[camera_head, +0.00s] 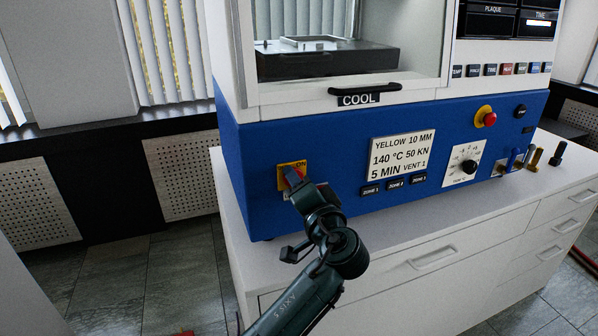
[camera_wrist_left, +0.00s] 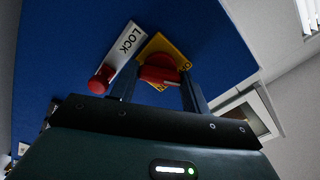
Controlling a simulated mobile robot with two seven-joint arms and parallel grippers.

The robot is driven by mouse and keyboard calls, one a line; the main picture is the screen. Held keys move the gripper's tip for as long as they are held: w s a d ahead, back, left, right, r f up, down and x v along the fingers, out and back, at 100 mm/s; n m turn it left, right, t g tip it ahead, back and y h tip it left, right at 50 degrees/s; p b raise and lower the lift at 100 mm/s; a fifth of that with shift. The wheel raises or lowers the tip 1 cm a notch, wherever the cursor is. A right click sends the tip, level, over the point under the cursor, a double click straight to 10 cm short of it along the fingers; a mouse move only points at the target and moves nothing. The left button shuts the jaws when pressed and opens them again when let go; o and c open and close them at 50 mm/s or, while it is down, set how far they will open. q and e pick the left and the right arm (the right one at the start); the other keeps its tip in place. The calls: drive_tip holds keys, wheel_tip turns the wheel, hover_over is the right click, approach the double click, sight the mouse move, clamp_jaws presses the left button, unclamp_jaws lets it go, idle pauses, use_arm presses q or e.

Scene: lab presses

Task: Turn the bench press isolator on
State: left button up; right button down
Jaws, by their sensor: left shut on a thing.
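The bench press isolator is a red rotary handle on a yellow plate (camera_head: 284,184) marked ON, at the left of the blue press front. The wrist view shows the red handle (camera_wrist_left: 160,70) on the yellow plate, between the two fingers of my left gripper (camera_wrist_left: 158,88). In the head view my left gripper (camera_head: 294,183) reaches up from below to the plate and hides most of the handle. It is shut on the handle. Which way the handle points is hard to tell. My right gripper is not in view.
A white LOCK label (camera_wrist_left: 128,42) and a small red knob (camera_wrist_left: 102,79) sit beside the isolator. To its right are a settings card (camera_head: 400,158), zone buttons, a dial (camera_head: 468,166) and a red emergency stop (camera_head: 489,119). The white counter (camera_head: 400,220) below is mostly clear.

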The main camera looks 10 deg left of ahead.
use_arm(q)
drive_tip(key=shift+m+p, duration=2.55)
drive_tip(key=shift+m, duration=0.35)
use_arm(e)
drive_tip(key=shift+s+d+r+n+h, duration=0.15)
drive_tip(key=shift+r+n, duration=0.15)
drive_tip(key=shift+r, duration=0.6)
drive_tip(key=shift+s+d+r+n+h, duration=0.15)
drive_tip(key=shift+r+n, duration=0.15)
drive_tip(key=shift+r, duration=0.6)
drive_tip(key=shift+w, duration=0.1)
use_arm(q)
drive_tip(key=o, duration=1)
